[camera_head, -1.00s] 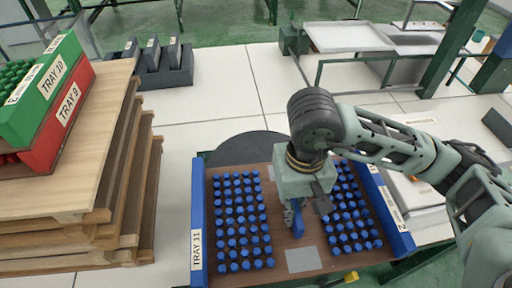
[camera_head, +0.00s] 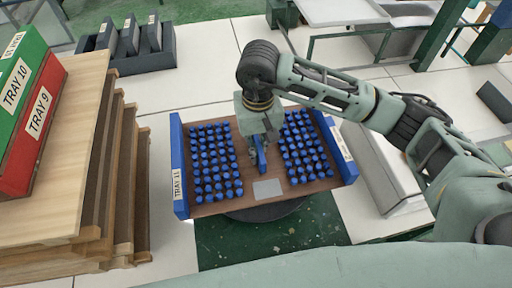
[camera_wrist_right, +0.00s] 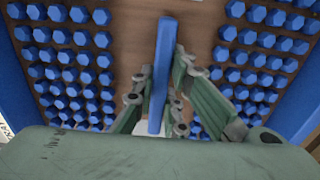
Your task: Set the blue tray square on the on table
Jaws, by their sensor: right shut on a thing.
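The blue tray (camera_head: 182,207), labelled TRAY 11, has a brown base, blue side walls and two blocks of blue pegs. It is over a round dark disc (camera_head: 265,212), whose near edge shows below the tray; I cannot tell whether they touch. The tray sits slightly turned in the head view. My right gripper (camera_head: 260,163) is shut on the blue upright handle (camera_wrist_right: 161,80) in the middle of the tray. The handle shows between the fingers in the right wrist view. My left gripper is not in view.
At left stands a stack of wooden boards (camera_head: 60,170) bearing a red tray (camera_head: 38,130) and a green tray (camera_head: 22,65). A dark rack (camera_head: 140,62) is at the back left. A pale grey box-like surface (camera_head: 380,175) is close to the tray's right.

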